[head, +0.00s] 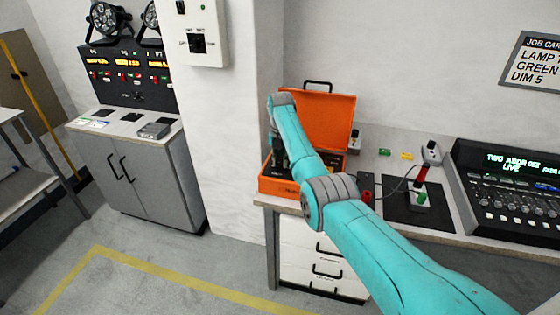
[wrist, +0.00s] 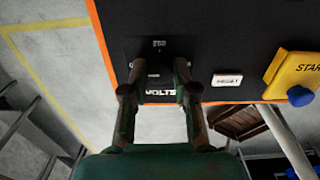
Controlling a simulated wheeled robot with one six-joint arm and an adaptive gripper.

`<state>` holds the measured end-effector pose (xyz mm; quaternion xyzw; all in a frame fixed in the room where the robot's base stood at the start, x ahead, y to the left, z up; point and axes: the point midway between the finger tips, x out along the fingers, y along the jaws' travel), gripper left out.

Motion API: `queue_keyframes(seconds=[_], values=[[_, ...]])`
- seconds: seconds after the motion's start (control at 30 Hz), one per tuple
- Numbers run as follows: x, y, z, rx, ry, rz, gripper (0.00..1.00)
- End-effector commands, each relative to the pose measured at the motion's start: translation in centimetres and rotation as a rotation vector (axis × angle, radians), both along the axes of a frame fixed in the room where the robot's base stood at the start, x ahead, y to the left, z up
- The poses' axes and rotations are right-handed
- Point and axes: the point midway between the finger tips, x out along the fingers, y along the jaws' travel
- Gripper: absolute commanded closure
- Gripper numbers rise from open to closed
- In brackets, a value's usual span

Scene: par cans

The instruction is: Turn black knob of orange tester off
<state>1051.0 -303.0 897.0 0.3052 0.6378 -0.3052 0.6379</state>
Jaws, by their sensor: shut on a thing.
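The orange tester (head: 318,120) is an open case with a raised lid, standing on the left end of the bench. In the wrist view its black panel (wrist: 215,45) with an orange edge fills the top. My gripper (wrist: 158,75) is at the panel, its two fingers either side of the black knob (wrist: 158,72), shut on it. The knob sits between the labels above and "VOLTS" below. Its pointer and setting cannot be made out.
A yellow block marked "START" with a blue button (wrist: 296,82) is on the panel's right in the wrist view. A lighting console (head: 510,185) and a black mat (head: 405,208) lie right on the bench (head: 385,150). A grey cabinet (head: 135,175) stands left.

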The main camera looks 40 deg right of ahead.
Motion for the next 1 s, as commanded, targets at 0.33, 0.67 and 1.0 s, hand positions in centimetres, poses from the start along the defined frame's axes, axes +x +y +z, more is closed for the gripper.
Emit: queue_keyframes(seconds=[0.33,0.67,1.0], values=[[0.0,0.0,0.0,0.000,0.000,0.000,0.46],[0.0,0.0,0.4,0.000,-0.001,-0.001,0.46],[0.1,0.0,5.9,-0.002,-0.004,-0.001,0.46]])
